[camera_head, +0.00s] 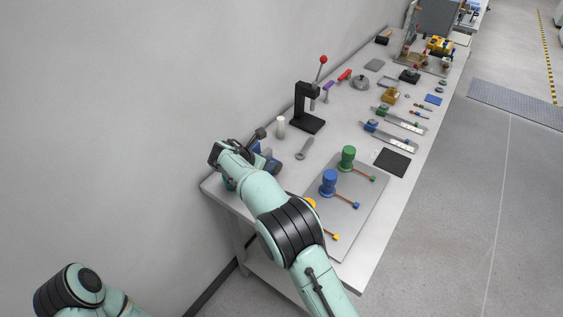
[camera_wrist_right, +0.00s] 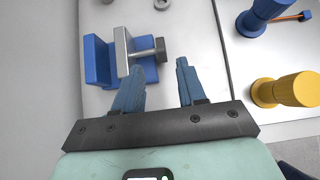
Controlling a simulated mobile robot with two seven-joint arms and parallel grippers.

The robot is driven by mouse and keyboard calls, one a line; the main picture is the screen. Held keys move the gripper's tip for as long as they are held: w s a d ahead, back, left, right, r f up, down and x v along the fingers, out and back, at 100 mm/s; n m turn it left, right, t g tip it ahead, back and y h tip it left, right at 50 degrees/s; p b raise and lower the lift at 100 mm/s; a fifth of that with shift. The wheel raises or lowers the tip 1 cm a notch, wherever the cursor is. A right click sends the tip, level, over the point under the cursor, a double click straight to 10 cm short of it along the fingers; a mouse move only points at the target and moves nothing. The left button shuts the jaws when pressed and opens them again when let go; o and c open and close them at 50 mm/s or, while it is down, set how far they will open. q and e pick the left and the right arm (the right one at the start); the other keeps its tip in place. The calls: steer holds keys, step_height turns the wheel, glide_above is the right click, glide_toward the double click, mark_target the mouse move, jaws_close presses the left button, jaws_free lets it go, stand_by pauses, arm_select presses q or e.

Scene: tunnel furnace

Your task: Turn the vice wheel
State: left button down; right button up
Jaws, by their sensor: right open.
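The blue vice (camera_wrist_right: 98,62) lies at the upper left of the right wrist view, with a grey jaw and a grey screw bar. The bar ends in a small dark wheel (camera_wrist_right: 161,49). My right gripper (camera_wrist_right: 158,70) is open and empty, its two blue fingers apart. The wheel is just beyond the fingertips, in line with the gap between them; I cannot tell whether they touch. In the head view the vice (camera_head: 268,163) is at the near left end of the table, partly hidden by my right arm. My left gripper is out of view; only part of its arm shows.
The table (camera_head: 345,140) runs away along the wall. A grey board (camera_head: 352,205) with green, blue and yellow knobs lies right of my right arm.

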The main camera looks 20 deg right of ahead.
mark_target(280, 169)
steer(key=p+x, duration=0.1)
steer(key=x, duration=1.1)
steer(key=shift+d, duration=0.1)
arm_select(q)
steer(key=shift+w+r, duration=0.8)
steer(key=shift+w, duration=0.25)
arm_select(e)
jaws_close()
